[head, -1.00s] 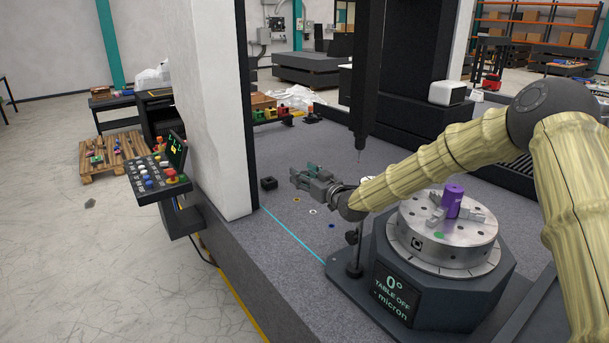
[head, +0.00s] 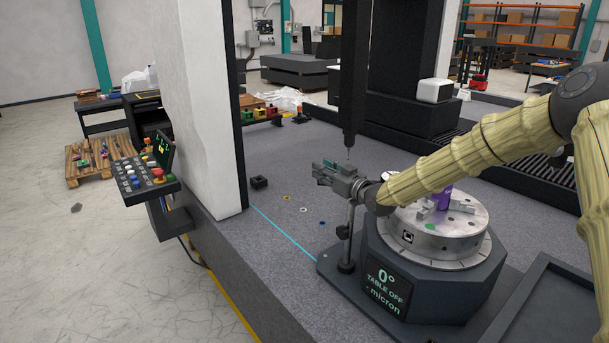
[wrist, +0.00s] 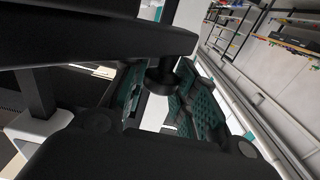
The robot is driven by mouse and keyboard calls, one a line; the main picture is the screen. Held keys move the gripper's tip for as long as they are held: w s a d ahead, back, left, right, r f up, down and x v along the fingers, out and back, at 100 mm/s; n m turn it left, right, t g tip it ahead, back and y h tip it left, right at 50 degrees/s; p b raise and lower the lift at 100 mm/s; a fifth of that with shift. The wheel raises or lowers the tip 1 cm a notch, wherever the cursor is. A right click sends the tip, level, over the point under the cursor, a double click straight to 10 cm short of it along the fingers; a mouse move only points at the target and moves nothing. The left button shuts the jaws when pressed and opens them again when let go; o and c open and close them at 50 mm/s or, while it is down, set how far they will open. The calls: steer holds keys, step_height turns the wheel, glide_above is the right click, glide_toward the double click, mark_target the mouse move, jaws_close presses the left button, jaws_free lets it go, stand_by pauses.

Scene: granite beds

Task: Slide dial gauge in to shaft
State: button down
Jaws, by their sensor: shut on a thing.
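My gripper (head: 325,170) is above the front of the granite bed, close to the upper part of the upright shaft (head: 350,220) of a small stand. In the wrist view its green-padded fingers (wrist: 160,95) are shut on a dark round part (wrist: 162,78) with a narrower stem. I cannot tell for sure that this part is the dial gauge. In the head view the held part is hidden or too small to make out. The shaft rises from the base plate beside the rotary table (head: 435,225) and carries a dark knob. The gripper and wrist overlap the shaft's top, so contact is unclear.
A purple part (head: 443,200) stands among the jaws on the rotary table, under my forearm. A dark vertical probe column (head: 352,80) hangs just behind my gripper. A small black block (head: 259,182) and several coloured rings lie on the bed. A white pillar (head: 200,110) stands left.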

steer(key=d, duration=0.5)
steer(key=shift+s+d+f+b, duration=0.15)
steer(key=shift+s+d+b, duration=0.2)
steer(key=shift+s+d, duration=0.05)
steer(key=c, duration=1.4)
jaws_free()
steer(key=shift+d, duration=0.1)
steer(key=shift+o, duration=1.4)
steer(key=shift+d, duration=0.15)
steer(key=shift+a, duration=0.25)
steer(key=v, duration=1.2)
steer(key=shift+d, duration=0.15)
